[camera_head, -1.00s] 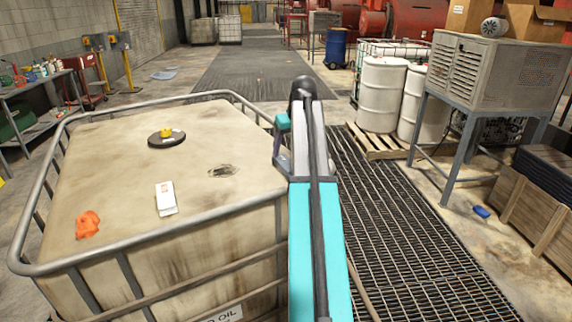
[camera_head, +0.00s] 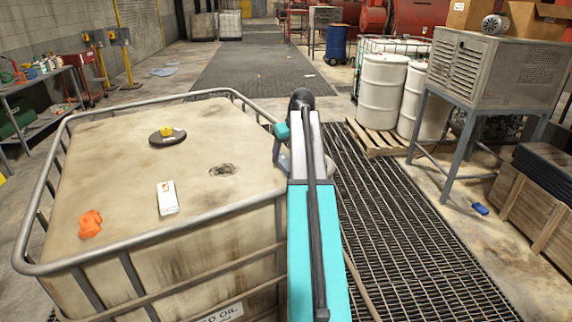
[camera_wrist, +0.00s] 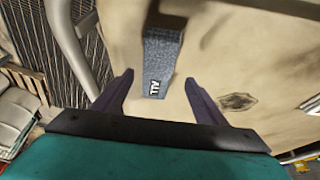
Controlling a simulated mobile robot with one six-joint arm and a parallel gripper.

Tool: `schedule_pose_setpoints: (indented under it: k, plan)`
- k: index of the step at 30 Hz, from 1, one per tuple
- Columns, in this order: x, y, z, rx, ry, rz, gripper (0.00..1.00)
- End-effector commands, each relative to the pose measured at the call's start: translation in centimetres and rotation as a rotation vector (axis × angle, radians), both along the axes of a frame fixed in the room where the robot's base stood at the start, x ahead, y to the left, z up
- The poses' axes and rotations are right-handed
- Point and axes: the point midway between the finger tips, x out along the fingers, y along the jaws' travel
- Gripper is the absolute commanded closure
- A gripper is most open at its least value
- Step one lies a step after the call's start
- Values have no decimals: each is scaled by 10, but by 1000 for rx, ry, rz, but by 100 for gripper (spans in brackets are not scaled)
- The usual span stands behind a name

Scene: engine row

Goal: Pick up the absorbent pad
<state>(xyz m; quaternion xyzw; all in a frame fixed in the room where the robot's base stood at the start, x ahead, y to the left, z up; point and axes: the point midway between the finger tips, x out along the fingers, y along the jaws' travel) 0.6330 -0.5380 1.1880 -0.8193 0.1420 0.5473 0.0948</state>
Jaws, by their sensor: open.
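In the wrist view a grey-blue textured pad with a dark label and white lettering (camera_wrist: 160,62) lies on the tan tank top (camera_wrist: 215,60); it looks like the absorbent pad. My gripper (camera_wrist: 158,77) is open, its two dark fingers on either side of the pad's near end in the picture. Whether they reach down to its level I cannot tell. A dark patch covers the pad's far end. In the head view I cannot make out the pad, and my arm blocks part of the tank's right side.
White drums (camera_head: 382,95) stand right of the grating.

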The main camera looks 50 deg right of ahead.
Motion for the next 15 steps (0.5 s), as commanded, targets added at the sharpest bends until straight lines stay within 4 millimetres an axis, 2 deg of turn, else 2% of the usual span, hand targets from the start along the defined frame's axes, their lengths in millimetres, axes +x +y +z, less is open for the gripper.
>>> schedule_pose_setpoints:
  k: [15]
  plan:
    - [12,-10,-35,2,2,0,34]
